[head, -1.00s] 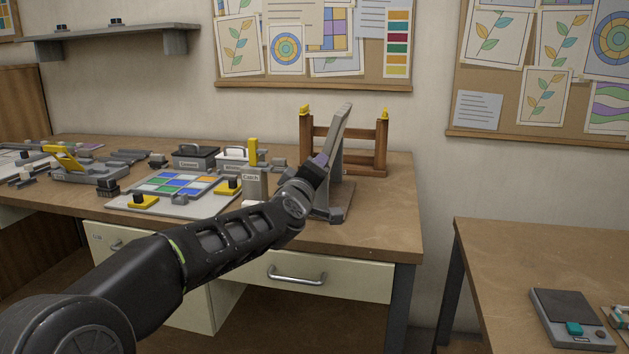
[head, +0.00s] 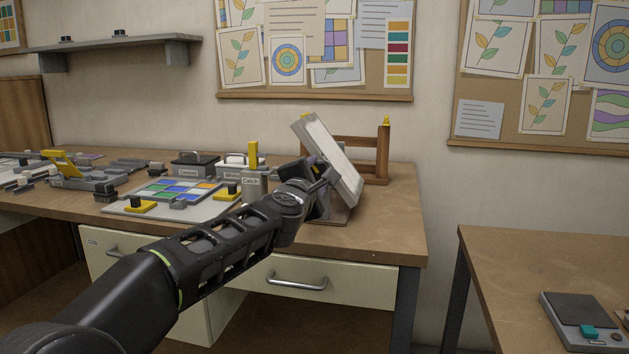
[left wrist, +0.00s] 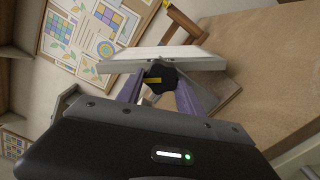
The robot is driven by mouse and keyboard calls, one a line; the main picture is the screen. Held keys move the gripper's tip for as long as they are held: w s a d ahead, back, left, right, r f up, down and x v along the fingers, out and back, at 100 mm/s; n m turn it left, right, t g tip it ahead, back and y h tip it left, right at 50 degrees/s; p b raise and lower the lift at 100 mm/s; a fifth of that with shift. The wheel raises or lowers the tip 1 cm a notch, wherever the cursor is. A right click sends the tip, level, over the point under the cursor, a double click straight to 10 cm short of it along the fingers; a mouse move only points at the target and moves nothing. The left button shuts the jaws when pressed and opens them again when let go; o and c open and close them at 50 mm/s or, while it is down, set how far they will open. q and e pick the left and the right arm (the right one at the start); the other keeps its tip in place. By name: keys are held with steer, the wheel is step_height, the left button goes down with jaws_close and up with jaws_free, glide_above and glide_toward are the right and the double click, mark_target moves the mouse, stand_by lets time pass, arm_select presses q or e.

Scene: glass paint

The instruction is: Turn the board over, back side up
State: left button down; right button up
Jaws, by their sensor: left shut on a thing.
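The board (head: 338,165) is a flat panel with a grey frame and a pale face, above the right end of the workbench. It is tilted in the head view, its top leaning left and its pale face turned right and upward. My left gripper (head: 318,177) is on its left side. In the left wrist view, the purple fingers (left wrist: 158,82) are shut on a black knob (left wrist: 160,76) with a yellow mark at the board (left wrist: 150,66). The board's other face is mostly hidden. My right gripper is not in view.
A wooden stand (head: 383,155) with yellow tips is behind the board, partly hidden by it. On the workbench (head: 385,235), a coloured glass panel (head: 178,190) and several lidded boxes are to the left. The bench's front right corner is clear.

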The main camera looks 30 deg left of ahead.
arm_select(q)
steer(key=n, duration=0.2)
steer(key=n+b, duration=0.2)
steer(key=n, duration=0.1)
steer(key=shift+d+f+n, duration=0.15)
steer(key=shift+f+n, duration=0.1)
steer(key=shift+n, duration=0.05)
steer(key=n+b, duration=0.1)
steer(key=n, duration=0.4)
steer(key=shift+w+b, duration=0.1)
steer(key=shift+b, duration=0.2)
steer(key=shift+d, duration=0.1)
steer(key=c, duration=0.8)
jaws_free()
steer(key=shift+o, duration=0.2)
steer(key=v, duration=0.7)
steer(key=shift+s, duration=0.4)
